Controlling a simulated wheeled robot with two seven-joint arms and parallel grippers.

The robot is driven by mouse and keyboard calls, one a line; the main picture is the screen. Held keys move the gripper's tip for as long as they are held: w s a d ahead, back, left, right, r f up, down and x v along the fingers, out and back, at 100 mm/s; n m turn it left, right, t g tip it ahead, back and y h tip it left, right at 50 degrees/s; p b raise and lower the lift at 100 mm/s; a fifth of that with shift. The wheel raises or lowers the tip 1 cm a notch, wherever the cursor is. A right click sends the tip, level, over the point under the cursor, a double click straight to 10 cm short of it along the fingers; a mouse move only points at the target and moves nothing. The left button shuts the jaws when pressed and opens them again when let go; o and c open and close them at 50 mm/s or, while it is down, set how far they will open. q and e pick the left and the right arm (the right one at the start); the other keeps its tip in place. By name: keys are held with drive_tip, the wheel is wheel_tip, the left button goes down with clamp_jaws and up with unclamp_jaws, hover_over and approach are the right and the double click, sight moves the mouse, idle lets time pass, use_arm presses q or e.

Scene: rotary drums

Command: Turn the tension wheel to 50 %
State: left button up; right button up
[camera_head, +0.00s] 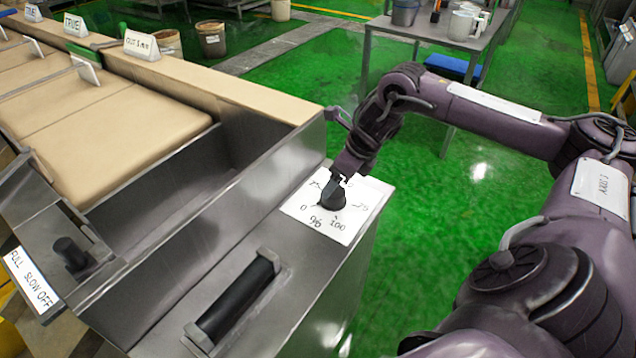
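The tension wheel (332,201) is a small black knob on a white dial plate (352,223), on the metal top of the machine. The plate reads 0 at the left, 100 and a % sign at the front, and what looks like 75 at the right. The mark at the far side is mostly hidden by my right gripper (338,184). That gripper points down with its fingertips at the top of the wheel, seemingly touching it. I cannot make out the finger gap or where the wheel points. My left gripper is out of view.
A black bar handle (238,298) lies left of the dial. Tan drums (110,125) are at the left. A metal table (425,28) with jugs stands behind. Green floor is open between.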

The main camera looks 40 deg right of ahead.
sight(335, 191)
drive_tip(key=shift+s+d+r, duration=0.1)
drive_tip(key=shift+s+d, duration=0.1)
drive_tip(key=shift+d, duration=0.5)
drive_tip(key=shift+s, duration=0.15)
drive_tip(key=p+x, duration=0.1)
drive_tip(key=x, duration=0.3)
drive_tip(key=shift+s, duration=0.15)
drive_tip(key=shift+x, duration=1.15)
drive_tip(key=shift+f, duration=0.35)
drive_tip(key=c, duration=1)
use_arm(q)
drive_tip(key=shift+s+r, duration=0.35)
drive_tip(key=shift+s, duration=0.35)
